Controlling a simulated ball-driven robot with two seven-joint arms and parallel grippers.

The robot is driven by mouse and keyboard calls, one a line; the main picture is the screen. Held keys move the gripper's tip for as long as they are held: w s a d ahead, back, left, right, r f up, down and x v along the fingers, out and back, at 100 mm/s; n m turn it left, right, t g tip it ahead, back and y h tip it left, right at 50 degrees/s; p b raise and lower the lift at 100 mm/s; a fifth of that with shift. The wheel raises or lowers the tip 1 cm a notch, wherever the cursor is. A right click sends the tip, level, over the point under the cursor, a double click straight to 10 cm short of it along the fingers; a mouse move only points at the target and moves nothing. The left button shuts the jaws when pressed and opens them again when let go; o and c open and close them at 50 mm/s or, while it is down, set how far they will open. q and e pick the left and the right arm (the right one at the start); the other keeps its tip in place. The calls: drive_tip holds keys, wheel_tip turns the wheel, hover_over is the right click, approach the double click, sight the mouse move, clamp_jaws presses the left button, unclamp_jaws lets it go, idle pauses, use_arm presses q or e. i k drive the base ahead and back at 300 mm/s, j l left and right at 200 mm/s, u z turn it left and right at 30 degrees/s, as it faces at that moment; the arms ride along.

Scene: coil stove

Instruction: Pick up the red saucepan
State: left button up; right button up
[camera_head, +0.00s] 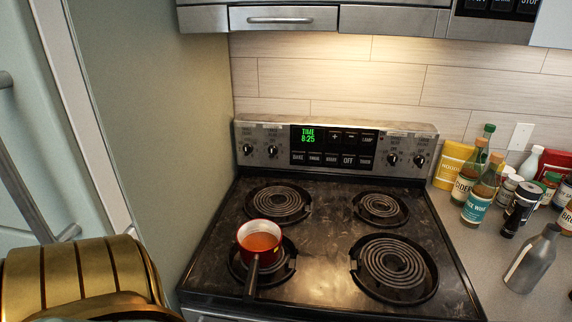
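The red saucepan (260,239) stands upright on the front left coil burner (284,268) of the stove. It has a white rim band and holds an orange-brown liquid. Its dark handle (252,278) points toward the front edge of the stove. Neither of my grippers shows in the head view. A gold, ribbed shape at the bottom left looks like part of my own body or arm, and no fingers show on it.
The other burners, such as the front right one (393,268), are empty. Bottles (478,200) and jars crowd the counter on the right, with a grey bottle (532,258) nearest. A wall panel (165,130) borders the stove's left side.

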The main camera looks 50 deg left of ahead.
sight(259, 241)
drive_tip(key=u, duration=1.85)
